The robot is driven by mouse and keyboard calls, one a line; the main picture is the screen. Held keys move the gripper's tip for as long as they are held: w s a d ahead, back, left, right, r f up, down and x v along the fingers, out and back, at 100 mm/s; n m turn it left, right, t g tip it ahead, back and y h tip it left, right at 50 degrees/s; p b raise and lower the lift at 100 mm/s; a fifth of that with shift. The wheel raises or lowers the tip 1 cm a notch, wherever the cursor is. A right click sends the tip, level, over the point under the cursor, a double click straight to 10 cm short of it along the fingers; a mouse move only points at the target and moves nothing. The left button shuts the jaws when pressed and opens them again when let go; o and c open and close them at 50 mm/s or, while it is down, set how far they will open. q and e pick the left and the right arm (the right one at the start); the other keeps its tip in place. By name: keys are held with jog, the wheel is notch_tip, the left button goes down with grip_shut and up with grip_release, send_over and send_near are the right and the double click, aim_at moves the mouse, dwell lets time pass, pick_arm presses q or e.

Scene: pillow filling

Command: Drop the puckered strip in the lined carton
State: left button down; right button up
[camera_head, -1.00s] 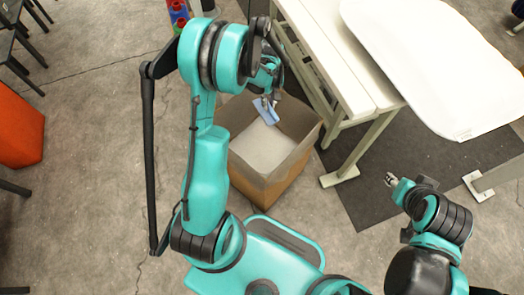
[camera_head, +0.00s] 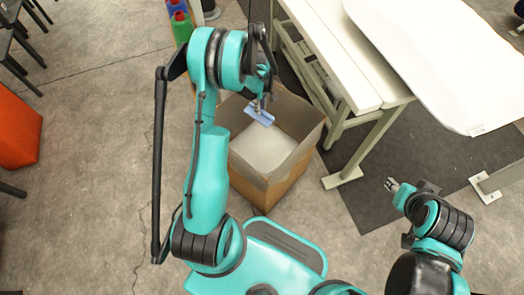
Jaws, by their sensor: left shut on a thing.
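The puckered strip (camera_head: 259,117) is a small light-blue piece. My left gripper (camera_head: 262,104) is shut on it and holds it over the open top of the lined carton (camera_head: 273,186). The carton is brown cardboard with a pale white lining or filling (camera_head: 263,150) inside. The strip hangs tilted above the carton's far part; its exact height over the filling is hard to tell. My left arm hides part of the carton's left side. My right gripper (camera_head: 392,184) is small in view at the right, over the dark mat, apart from the carton; its fingers are too small to read.
A pale table (camera_head: 345,50) stands right of the carton, its leg close to the carton's rim. A white board-like surface (camera_head: 450,60) is at upper right. A dark mat (camera_head: 375,200) lies below it. An orange block (camera_head: 15,130) is at far left.

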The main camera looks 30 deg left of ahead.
pick_arm(q)
jog(key=c, duration=1.4)
grip_release()
jog(key=shift+r, duration=0.1)
notch_tip(320, 180, up, 12)
jog(key=shift+f, duration=0.1)
